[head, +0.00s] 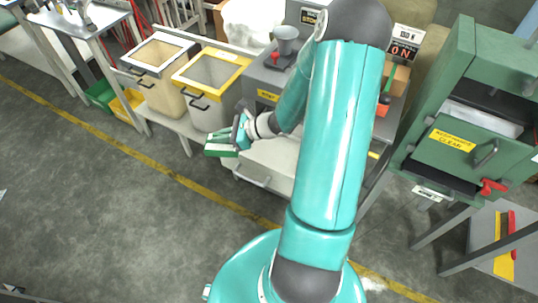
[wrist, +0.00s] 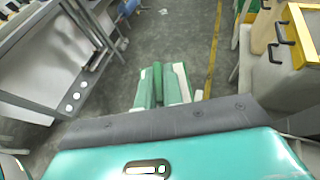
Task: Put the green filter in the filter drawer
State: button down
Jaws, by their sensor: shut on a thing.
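The green filter (head: 220,148), a flat green block with a pale edge, is in my gripper (head: 238,139), left of centre in the head view. My gripper is shut on it and holds it in the air in front of the bench. In the wrist view the green filter (wrist: 166,84) sits just beyond the gripper body, which hides its near end. A pale drawer (head: 272,168) with a bar handle is under the grey machine, right of the filter and partly behind my arm. I cannot read a label marking it as the filter drawer.
Two bins, one white-rimmed (head: 160,52) and one yellow-rimmed (head: 210,72), stand on a low bench behind the gripper. A green cabinet (head: 455,90) marked for respirators is at right.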

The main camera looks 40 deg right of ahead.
jog(key=s+d+r+m+t+h, duration=0.2)
jog(key=s+d+m+t+h, duration=0.15)
jog(key=s+d, duration=1.1)
jog(key=m+h, duration=0.1)
send_over(271, 155)
jog(key=shift+g, duration=0.25)
notch_tip(271, 155, down, 16)
jog(key=shift+f, duration=1.75)
jog(key=shift+f, duration=0.1)
jog(key=c, duration=1.5)
grip_release()
